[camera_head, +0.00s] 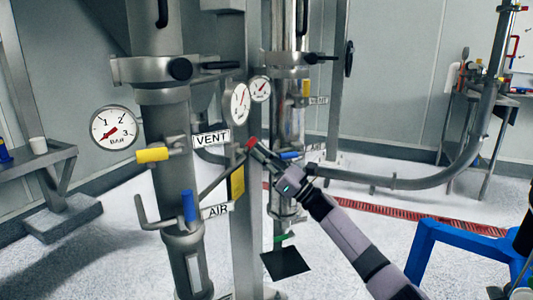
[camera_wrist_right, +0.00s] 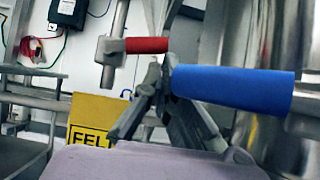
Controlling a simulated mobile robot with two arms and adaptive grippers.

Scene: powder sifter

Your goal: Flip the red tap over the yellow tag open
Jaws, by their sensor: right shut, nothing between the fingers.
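The red tap (camera_head: 250,143) shows as a small red piece at the tip of my right gripper (camera_head: 259,149) in the head view. In the right wrist view the red tap (camera_wrist_right: 147,45) is a horizontal red handle on a vertical metal pipe, just beyond and above the fingertips (camera_wrist_right: 160,72). The right gripper is shut and empty; whether it touches the tap I cannot tell. The yellow tag (camera_head: 238,183) hangs below the tap on the grey column. It also shows in the wrist view (camera_wrist_right: 91,110), with partly hidden lettering. My left gripper is not in view.
A blue handle (camera_wrist_right: 232,88) is close beside the right fingers in the wrist view. The head view shows a yellow handle (camera_head: 152,155), a blue handle (camera_head: 188,205), VENT (camera_head: 212,138) and AIR (camera_head: 217,210) signs and gauges around the pipes.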

